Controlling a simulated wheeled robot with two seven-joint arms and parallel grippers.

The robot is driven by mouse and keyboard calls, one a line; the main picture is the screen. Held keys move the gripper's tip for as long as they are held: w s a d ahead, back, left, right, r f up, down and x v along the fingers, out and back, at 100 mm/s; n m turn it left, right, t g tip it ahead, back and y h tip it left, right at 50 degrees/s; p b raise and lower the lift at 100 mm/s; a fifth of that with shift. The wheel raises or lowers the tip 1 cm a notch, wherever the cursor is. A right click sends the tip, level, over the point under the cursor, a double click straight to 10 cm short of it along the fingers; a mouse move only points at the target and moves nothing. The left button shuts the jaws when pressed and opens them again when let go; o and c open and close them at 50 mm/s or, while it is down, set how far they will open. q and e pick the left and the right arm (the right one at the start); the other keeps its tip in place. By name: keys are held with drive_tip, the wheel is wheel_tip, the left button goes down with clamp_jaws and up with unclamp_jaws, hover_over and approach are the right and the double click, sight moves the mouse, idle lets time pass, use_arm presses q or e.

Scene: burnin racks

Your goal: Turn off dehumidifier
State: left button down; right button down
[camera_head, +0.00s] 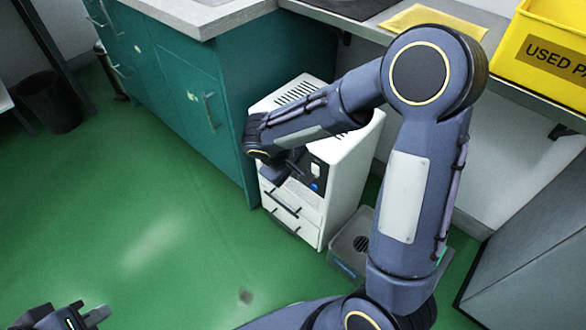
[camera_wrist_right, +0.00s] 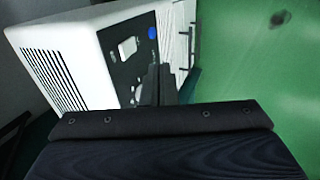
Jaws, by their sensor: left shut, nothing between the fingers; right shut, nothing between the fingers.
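The dehumidifier (camera_head: 338,190) is a white box with a vented top, standing on the floor beside the teal cabinet. Its dark front panel holds a white switch (camera_head: 315,169) and a blue round button (camera_head: 315,187). My right gripper (camera_head: 297,165) is shut and empty, in front of this panel. In the right wrist view, the shut fingers (camera_wrist_right: 160,84) overlap the panel, below the white switch (camera_wrist_right: 127,47) and the blue button (camera_wrist_right: 152,33). Whether the fingertips touch the panel, I cannot tell. My left gripper (camera_head: 95,314) is shut and empty over the floor at bottom left.
The teal cabinet (camera_head: 185,75) stands left of the dehumidifier, under a grey counter (camera_head: 215,18). A yellow bin (camera_head: 545,45) sits on the bench at right. A small grey tray-like unit (camera_head: 345,258) is on the floor beside the dehumidifier.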

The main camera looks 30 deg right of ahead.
sight(315, 168)
drive_tip(key=shift+w+d+f+b, duration=0.25)
drive_tip(key=shift+w+d+f, duration=0.15)
drive_tip(key=shift+d+f, duration=0.5)
drive_tip(key=shift+w+d+f+b, duration=0.35)
drive_tip(key=shift+d+f, duration=0.3)
drive_tip(key=shift+d, duration=0.4)
drive_tip(key=shift+w+d+f+b, duration=0.15)
drive_tip(key=shift+w+d+f, duration=0.3)
drive_tip(key=shift+d+f, duration=0.45)
drive_tip(key=shift+r, duration=0.15)
drive_tip(key=shift+w+d+r, duration=0.15)
drive_tip(key=shift+d, duration=0.25)
drive_tip(key=shift+r+p, duration=0.5)
drive_tip(key=shift+r, duration=0.3)
